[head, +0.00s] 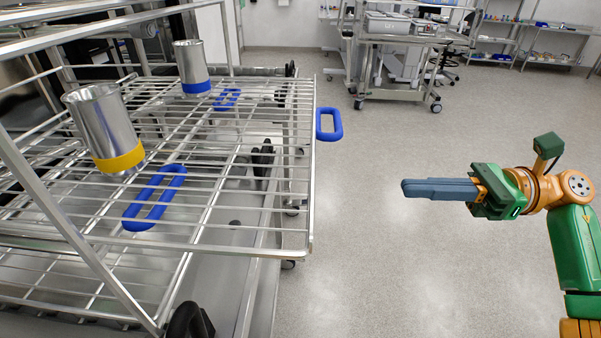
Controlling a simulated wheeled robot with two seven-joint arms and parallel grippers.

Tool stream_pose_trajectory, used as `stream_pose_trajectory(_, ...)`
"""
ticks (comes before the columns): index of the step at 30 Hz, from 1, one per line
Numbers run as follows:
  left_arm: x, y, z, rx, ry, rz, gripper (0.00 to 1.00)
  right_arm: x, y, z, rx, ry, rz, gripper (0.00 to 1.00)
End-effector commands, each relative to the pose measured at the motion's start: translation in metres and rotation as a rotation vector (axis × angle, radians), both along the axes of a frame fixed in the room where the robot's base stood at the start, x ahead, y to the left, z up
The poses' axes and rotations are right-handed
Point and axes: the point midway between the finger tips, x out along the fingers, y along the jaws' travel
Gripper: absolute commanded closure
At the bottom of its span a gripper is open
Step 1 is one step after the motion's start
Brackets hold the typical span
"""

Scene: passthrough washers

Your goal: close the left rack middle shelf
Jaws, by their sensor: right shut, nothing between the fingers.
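A wire rack (60,200) stands at the left. One of its wire shelves (225,165) is slid out to the right, toward the open floor. A blue loop handle (329,124) is on the outer edge of this shelf. A metal cup with a yellow band (95,115) and a metal cup with a blue band (189,60) stand on the rack's wires. My right gripper (408,188) is shut and empty, pointing left, well to the right of the shelf and apart from the handle. My left gripper is not in view.
Blue loops (155,197) also show on the shelf's wires. A lower wire level (60,270) lies beneath. A wheeled cart with equipment (400,45) and shelving (540,45) stand at the back. The grey floor (390,260) between rack and right arm is clear.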

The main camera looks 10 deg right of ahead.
Motion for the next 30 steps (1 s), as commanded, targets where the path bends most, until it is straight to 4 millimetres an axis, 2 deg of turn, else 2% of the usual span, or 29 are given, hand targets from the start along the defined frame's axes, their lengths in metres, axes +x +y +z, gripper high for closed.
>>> stream_pose_trajectory(5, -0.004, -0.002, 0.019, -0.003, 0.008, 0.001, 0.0, 0.005, 0.03, 0.005, 0.003, 0.005, 0.006, 1.0)
stream_pose_trajectory(15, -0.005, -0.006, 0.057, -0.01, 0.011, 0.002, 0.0, 0.02, 0.102, 0.006, 0.01, 0.006, 0.004, 1.0)
stream_pose_trajectory(18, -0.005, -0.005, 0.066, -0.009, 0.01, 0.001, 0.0, 0.023, 0.117, 0.005, 0.011, 0.007, 0.002, 1.0)
stream_pose_trajectory(24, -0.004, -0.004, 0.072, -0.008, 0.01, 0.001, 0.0, 0.027, 0.133, 0.0, 0.009, 0.008, 0.0, 1.0)
stream_pose_trajectory(30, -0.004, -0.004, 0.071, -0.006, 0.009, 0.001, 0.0, 0.027, 0.134, -0.002, 0.008, 0.009, 0.0, 1.0)
